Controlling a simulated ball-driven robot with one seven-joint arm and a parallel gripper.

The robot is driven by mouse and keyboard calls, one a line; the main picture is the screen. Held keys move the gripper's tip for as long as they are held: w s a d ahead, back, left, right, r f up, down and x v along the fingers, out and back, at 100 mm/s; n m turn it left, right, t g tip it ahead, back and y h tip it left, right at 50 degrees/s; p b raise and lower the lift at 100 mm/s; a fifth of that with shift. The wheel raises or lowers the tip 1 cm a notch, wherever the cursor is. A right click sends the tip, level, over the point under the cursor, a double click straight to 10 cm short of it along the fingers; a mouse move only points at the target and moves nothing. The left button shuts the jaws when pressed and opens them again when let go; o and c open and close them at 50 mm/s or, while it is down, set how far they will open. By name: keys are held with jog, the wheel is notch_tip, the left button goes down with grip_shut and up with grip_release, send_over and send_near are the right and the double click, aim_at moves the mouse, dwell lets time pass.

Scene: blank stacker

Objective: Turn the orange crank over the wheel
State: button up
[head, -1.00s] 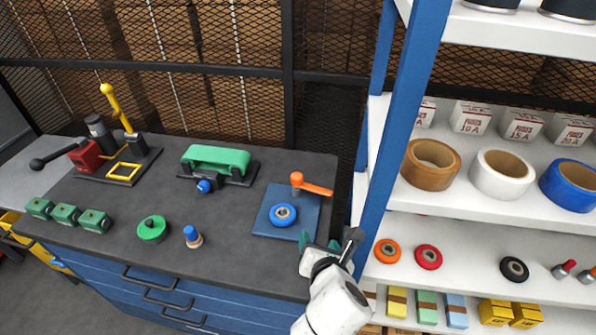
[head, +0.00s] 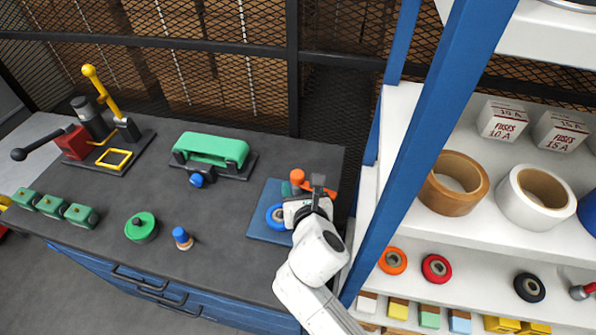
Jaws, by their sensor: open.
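The orange crank (head: 297,177) stands at the back of a blue square plate (head: 262,222) at the right end of the dark bench. Part of its orange arm shows to the right, behind my gripper. The blue wheel (head: 273,216) lies flat on the plate in front of the crank, and my gripper covers its right part. My gripper (head: 312,187) is open over the right side of the plate, close to the crank's arm. Its fingertips are partly hidden, and I cannot tell whether they touch the crank.
A blue shelf post (head: 425,130) rises just right of my arm. Shelves there hold tape rolls (head: 453,184) and fuse boxes (head: 502,121).

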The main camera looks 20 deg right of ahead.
aim_at(298, 177)
jog(key=x, duration=0.7)
jog(key=shift+w+d+f, duration=0.1)
jog(key=shift+w, duration=0.05)
grip_shut()
dwell(0.4)
